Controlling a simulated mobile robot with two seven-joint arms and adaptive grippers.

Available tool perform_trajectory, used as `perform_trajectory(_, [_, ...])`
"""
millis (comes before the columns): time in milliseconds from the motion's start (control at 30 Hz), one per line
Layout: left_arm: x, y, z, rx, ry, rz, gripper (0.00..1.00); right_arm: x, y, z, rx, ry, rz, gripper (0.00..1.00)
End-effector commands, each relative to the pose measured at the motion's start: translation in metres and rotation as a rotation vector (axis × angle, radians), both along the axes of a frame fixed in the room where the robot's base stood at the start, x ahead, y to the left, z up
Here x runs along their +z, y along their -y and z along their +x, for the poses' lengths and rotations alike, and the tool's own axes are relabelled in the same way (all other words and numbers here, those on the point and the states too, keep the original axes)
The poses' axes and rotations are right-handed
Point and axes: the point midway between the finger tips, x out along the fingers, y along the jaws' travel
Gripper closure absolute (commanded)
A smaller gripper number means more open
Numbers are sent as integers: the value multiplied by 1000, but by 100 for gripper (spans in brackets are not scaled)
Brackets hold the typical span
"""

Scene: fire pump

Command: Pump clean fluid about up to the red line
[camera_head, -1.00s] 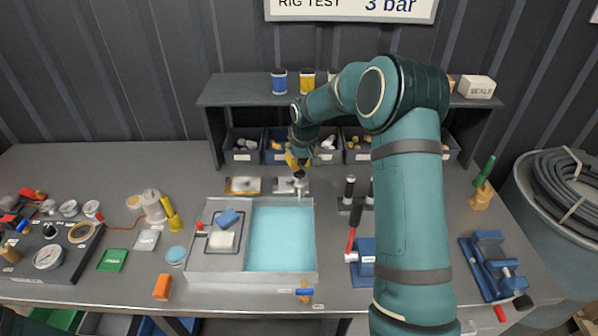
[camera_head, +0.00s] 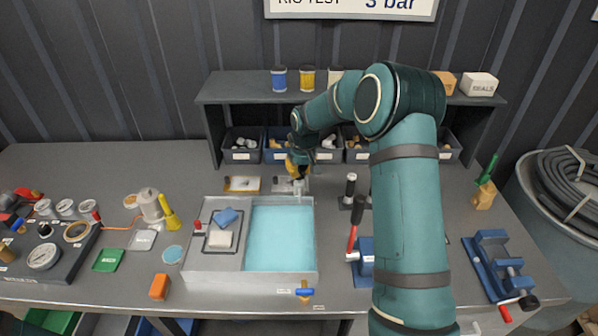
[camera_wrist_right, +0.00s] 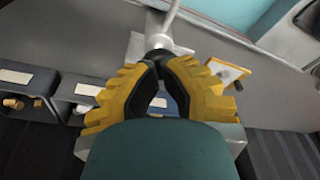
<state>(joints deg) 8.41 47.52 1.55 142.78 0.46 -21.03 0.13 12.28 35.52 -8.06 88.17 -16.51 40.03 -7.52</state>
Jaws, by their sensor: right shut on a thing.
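My right gripper (camera_head: 298,170) is at the back edge of the grey tank (camera_head: 202,277), over a small pump with a pale metal body (camera_head: 302,189). In the right wrist view my right gripper (camera_wrist_right: 158,85) has its black pads closed around a dark knob or handle (camera_wrist_right: 158,56) on top of the pump; the fingers hide most of it. A thin spout (camera_wrist_right: 172,14) runs from the pump toward the tank. The tank holds light blue fluid (camera_head: 281,238) in its right part. I cannot make out a red line. My left gripper is not in view.
A blue sponge (camera_head: 227,217) and a white block (camera_head: 220,239) lie on the tank's left deck. A blue-handled valve (camera_head: 304,292) is at its front. Bins (camera_head: 242,148) line the back under a shelf.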

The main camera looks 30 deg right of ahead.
Motion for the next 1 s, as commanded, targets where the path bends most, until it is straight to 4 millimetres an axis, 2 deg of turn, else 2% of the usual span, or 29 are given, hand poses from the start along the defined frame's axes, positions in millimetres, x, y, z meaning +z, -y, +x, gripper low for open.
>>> perform_trajectory(267, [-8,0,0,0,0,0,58,-14,0,-1,0,-4,1,100])
perform_trajectory(467, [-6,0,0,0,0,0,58,-12,0,-1,0,-5,1,100])
perform_trajectory(1000, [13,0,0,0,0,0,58,20,0,-1,0,-3,1,100])
